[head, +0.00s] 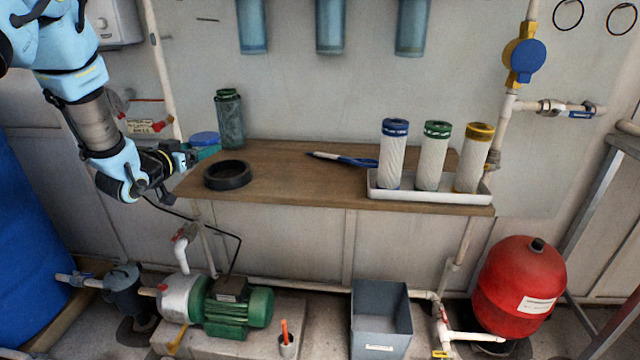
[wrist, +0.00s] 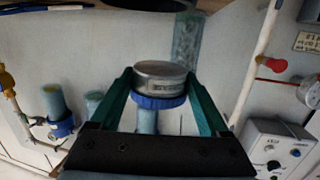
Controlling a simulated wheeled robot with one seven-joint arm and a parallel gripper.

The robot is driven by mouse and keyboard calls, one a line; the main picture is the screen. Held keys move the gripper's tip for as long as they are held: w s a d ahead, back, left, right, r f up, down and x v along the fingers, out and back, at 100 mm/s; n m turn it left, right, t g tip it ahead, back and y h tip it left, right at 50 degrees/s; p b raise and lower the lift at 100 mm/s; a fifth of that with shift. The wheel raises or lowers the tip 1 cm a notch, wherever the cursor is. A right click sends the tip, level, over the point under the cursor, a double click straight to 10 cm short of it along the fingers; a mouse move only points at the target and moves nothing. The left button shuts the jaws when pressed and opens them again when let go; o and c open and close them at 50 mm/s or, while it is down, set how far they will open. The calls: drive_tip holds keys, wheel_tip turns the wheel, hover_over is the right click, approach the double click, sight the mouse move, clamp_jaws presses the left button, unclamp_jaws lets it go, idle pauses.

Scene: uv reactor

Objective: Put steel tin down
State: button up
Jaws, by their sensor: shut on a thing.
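The steel tin (wrist: 158,73) is a short metal cylinder with a pale label and a blue lid. In the wrist view it sits between the two green fingers of my gripper (wrist: 160,82), which is shut on its sides; that view looks upside down. In the head view my gripper (head: 190,157) is at the left end of the wooden bench (head: 290,180), and the tin's blue lid (head: 204,138) shows facing up. A finger hides most of the tin's body there. I cannot tell whether its base touches the bench.
A green-capped clear canister (head: 230,122) stands just right of the tin. A black ring (head: 228,175) lies in front of it. A blue-and-white pen-like tool (head: 342,159) and a white tray (head: 425,194) with three filter cartridges are further right. Bare wood lies between ring and tray.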

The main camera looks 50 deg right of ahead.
drive_tip(key=s+d+m+g+h+b, duration=0.1)
drive_tip(key=s+d+m+g+b, duration=0.4)
drive_tip(key=s+d, duration=0.65)
drive_tip(key=g+p, duration=0.1)
hover_over(272, 184)
wheel_tip(272, 184, down, 5)
drive_tip(key=shift+s+f, duration=0.1)
drive_tip(key=shift+s, duration=0.05)
drive_tip(key=shift+f, duration=2.2)
drive_tip(key=shift+f, duration=0.1)
drive_tip(key=o, duration=1.5)
drive_tip(key=shift+c, duration=0.2)
drive_tip(key=a, duration=0.4)
drive_tip(key=a+r, duration=0.1)
drive_tip(key=a, duration=0.3)
drive_tip(key=a+b, duration=0.1)
drive_tip(key=a, duration=0.3)
drive_tip(key=shift+r, duration=0.35)
